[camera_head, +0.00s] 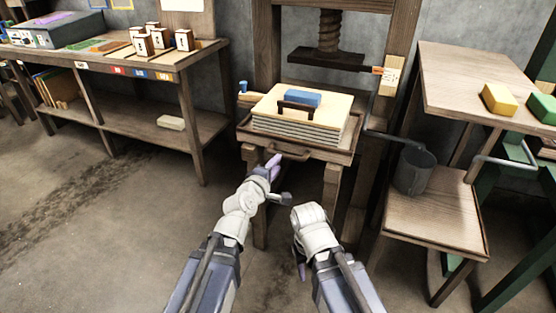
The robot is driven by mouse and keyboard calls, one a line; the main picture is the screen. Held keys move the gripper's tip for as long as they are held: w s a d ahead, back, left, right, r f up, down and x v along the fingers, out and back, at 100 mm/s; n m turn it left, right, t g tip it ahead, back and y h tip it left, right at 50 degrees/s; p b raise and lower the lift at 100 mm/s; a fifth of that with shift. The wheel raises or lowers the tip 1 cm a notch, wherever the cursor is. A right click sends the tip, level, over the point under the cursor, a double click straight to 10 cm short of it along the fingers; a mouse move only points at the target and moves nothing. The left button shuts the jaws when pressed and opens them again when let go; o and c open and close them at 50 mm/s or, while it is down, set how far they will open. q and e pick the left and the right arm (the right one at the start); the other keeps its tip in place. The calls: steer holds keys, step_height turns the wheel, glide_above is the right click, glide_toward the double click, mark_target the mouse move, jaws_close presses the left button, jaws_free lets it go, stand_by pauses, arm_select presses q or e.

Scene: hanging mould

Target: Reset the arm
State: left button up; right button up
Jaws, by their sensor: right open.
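My left arm (240,212) reaches forward from the lower middle. My right arm (318,245) is lower and bent downward. My right gripper (301,270) hangs below its wrist, mostly hidden by the arm, open, with nothing visible in it.
A wooden screw press (328,60) stands behind a stack of boards (300,125) topped by a black handle and blue block (303,98). A workbench (150,62) stands left. Floor at lower left is clear.

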arm_select(q)
steer(key=shift+s, duration=0.1)
stand_by(0.3)
steer(key=s+a+f+m+g, duration=0.1)
steer(key=s+f+m+g, duration=0.25)
steer(key=f, duration=0.25)
steer(key=s+a+f+m+g, duration=0.2)
steer(key=f+m+g, duration=0.2)
steer(key=f+m, duration=0.1)
steer(key=s+a+f+m+g+y, duration=0.6)
steer(key=s+a, duration=0.3)
steer(key=s, duration=0.3)
steer(key=s+d+m+g, duration=0.2)
steer(key=s+d+m, duration=0.25)
steer(key=d, duration=0.55)
step_height(320, 180, up, 35)
steer(key=s+d+p, duration=0.1)
steer(key=p, duration=3.4)
steer(key=shift+n, duration=0.4)
steer(key=shift+s+t, duration=0.2)
steer(key=shift+t, duration=0.05)
